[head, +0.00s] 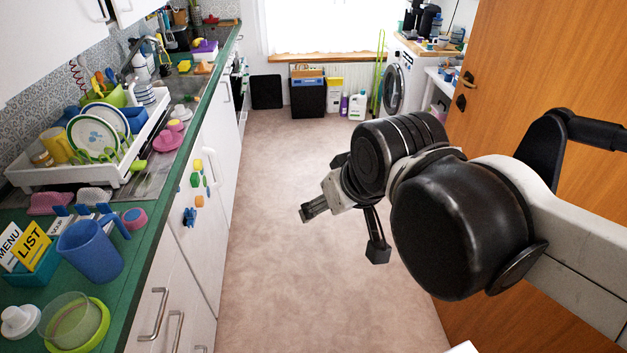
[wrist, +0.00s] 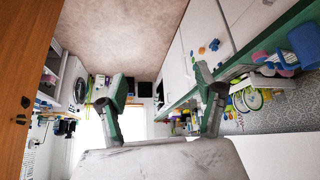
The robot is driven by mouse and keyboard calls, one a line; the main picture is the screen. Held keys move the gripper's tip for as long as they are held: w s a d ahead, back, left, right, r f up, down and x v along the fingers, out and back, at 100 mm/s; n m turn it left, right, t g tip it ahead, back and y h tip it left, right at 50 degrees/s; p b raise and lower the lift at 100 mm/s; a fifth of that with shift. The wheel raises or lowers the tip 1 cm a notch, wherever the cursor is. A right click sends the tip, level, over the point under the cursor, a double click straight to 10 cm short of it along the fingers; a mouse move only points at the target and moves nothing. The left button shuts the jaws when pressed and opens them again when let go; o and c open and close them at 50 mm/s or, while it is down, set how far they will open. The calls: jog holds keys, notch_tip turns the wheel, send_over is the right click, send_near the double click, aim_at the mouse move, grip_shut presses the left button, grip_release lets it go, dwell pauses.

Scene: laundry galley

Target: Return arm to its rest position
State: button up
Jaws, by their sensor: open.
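My gripper (head: 314,212) is at the end of my folded arm, over the open floor in the middle of the galley in the head view. It points left, toward the counter side, and holds nothing. In the wrist view, my gripper (wrist: 166,98) shows two fingers spread wide apart with nothing between them. The far floor and window side of the room show beyond the fingers. The wrist view is turned, with the wooden door at the left and the counter at the right.
The left counter (head: 139,235) holds a blue jug (head: 90,250), a dish rack (head: 85,172) and several small items. A wooden door (head: 515,65) stands close behind my arm at the right. A washing machine (head: 396,85) and a black bin (head: 308,97) are at the far end. The floor (head: 290,250) is clear.

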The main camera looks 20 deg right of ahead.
jog(key=shift+s+d+f+m, duration=0.5)
jog(key=shift+s+f, duration=0.25)
jog(key=shift+s, duration=0.1)
jog(key=shift+f+b, duration=0.75)
